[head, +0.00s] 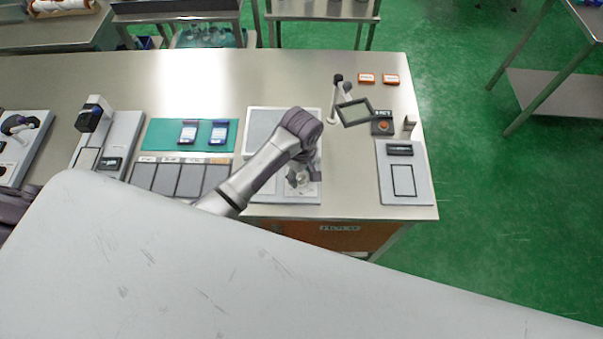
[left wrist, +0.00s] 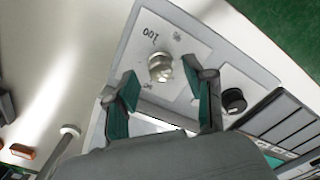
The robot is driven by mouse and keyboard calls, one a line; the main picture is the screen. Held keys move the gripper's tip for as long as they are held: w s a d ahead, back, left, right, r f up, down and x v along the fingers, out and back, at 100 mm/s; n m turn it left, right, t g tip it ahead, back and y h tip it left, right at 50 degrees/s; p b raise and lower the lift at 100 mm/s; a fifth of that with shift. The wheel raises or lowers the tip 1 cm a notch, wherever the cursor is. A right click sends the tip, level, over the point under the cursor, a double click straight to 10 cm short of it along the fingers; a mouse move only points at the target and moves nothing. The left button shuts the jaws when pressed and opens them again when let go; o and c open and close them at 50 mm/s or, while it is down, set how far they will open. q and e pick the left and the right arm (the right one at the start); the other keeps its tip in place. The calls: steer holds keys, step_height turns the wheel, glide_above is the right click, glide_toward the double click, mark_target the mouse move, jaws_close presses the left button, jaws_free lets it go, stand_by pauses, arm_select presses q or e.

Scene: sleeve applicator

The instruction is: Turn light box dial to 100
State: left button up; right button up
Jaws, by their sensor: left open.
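The light box (head: 258,126) is a pale panel on the steel table, partly covered by my left arm. Its dial (left wrist: 160,66) is a pale metallic knob on the light plate, with a printed "100" (left wrist: 150,33) beside it and smaller marks around it. I cannot tell which mark the dial points to. My left gripper (head: 301,180) is over the front part of the box, pointing down. In the left wrist view my left gripper (left wrist: 160,72) is open, with its teal-padded fingers on either side of the dial; contact is not visible. My right gripper is not in view.
A black knob (left wrist: 233,101) stands beside the dial's plate. A teal mat (head: 160,135) with two cards and dark panels (head: 189,181) lies left.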

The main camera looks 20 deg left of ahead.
arm_select(q)
steer(key=shift+f, duration=0.8)
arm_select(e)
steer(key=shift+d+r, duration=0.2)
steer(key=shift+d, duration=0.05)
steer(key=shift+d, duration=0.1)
arm_select(q)
jaws_close()
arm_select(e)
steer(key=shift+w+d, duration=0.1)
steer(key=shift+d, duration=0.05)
arm_select(q)
steer(key=shift+m, duration=0.3)
